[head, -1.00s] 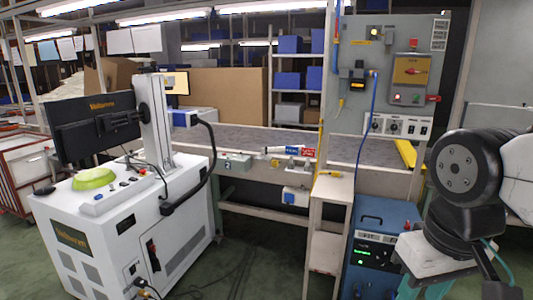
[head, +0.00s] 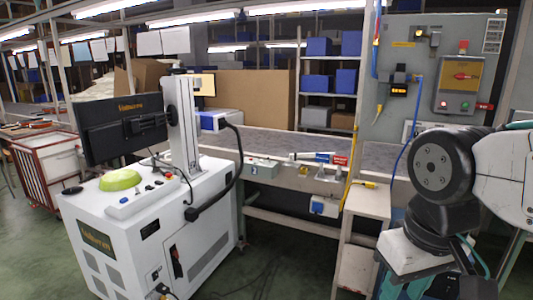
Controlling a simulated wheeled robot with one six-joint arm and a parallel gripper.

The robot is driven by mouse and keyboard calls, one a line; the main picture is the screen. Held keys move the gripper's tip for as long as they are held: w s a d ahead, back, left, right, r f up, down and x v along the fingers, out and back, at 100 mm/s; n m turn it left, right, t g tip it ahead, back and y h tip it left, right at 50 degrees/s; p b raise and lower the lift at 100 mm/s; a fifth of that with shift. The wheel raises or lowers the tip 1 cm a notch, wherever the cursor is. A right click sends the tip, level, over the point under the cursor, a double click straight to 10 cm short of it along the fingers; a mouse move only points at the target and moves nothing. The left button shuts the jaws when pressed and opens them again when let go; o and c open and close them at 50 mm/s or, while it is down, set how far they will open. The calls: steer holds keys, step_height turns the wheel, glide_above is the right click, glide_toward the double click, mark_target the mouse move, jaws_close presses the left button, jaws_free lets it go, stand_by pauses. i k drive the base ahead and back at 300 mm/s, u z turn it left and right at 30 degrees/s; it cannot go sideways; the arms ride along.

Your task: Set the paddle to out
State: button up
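My gripper is not in view; only links of my own arm show at the right. No part can be surely told as the paddle. A small white, blue and red piece (head: 322,158) lies along the front edge of the grey conveyor (head: 270,143), with small grey fittings (head: 322,173) below it. A grey control panel (head: 440,60) stands at the back right. It carries a yellow plate with a red handle (head: 466,76). The labels and the handle's setting are too small to read. My arm hides the panel's lower right part.
A white machine cart (head: 150,225) with a black monitor (head: 122,128) stands at the left. A light narrow stand (head: 366,202) is in front of the conveyor, right of centre. A blue hose (head: 408,140) hangs from the panel. Green floor is clear between cart and stand.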

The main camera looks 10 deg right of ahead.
mark_target(295, 155)
steer(key=u, duration=0.3)
steer(key=i, duration=1.1)
steer(key=z, duration=0.35)
steer(key=i, duration=1.3)
steer(key=z, duration=0.6)
